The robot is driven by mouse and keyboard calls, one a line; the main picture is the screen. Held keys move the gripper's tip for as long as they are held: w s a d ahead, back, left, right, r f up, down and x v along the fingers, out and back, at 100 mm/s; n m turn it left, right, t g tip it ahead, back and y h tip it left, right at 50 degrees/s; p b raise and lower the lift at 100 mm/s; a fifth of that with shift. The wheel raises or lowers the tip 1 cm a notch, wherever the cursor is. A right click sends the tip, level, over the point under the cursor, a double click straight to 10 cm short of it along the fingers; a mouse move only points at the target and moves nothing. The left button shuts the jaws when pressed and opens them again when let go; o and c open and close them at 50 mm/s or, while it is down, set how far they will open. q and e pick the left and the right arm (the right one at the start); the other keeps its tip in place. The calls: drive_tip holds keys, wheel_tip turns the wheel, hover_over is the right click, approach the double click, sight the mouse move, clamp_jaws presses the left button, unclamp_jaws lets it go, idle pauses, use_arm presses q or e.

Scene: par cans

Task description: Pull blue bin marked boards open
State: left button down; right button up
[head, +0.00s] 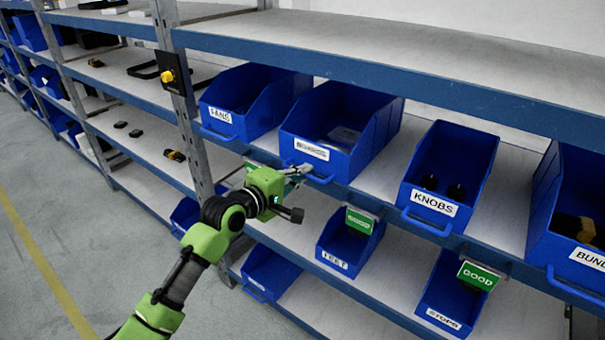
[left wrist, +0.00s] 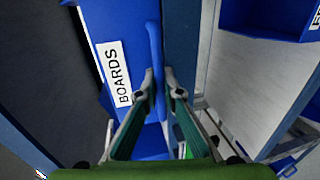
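The blue bin marked BOARDS (head: 375,132) sits on the middle shelf, between the FANS and KNOBS bins, its front at the shelf edge. My left gripper (head: 300,171) is at this handle, with one finger on each side. In the left wrist view the fingertips (left wrist: 158,75) close in on the handle and appear to touch it. My right gripper is not in view.
The FANS bin (head: 235,109) is to the left, the KNOBS bin (head: 447,172) and a larger bin (head: 575,215) to the right. Smaller bins stand on the shelf below, with green signs (head: 360,220). The blue upper shelf edge (head: 400,79) runs above. The floor at left is clear.

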use_arm(q)
drive_tip(key=shift+s+a+p, duration=0.2)
drive_tip(key=shift+s+p, duration=0.05)
drive_tip(key=shift+p, duration=0.1)
drive_tip(key=f+p+v, duration=0.3)
drive_tip(key=p+v, duration=0.4)
drive_tip(key=v, duration=0.8)
drive_tip(key=shift+s+a+p, duration=0.3)
drive_tip(key=shift+s, duration=0.2)
drive_tip(key=shift+f, duration=0.1)
drive_tip(key=c, duration=2.5)
unclamp_jaws()
drive_tip(key=v, duration=1.2)
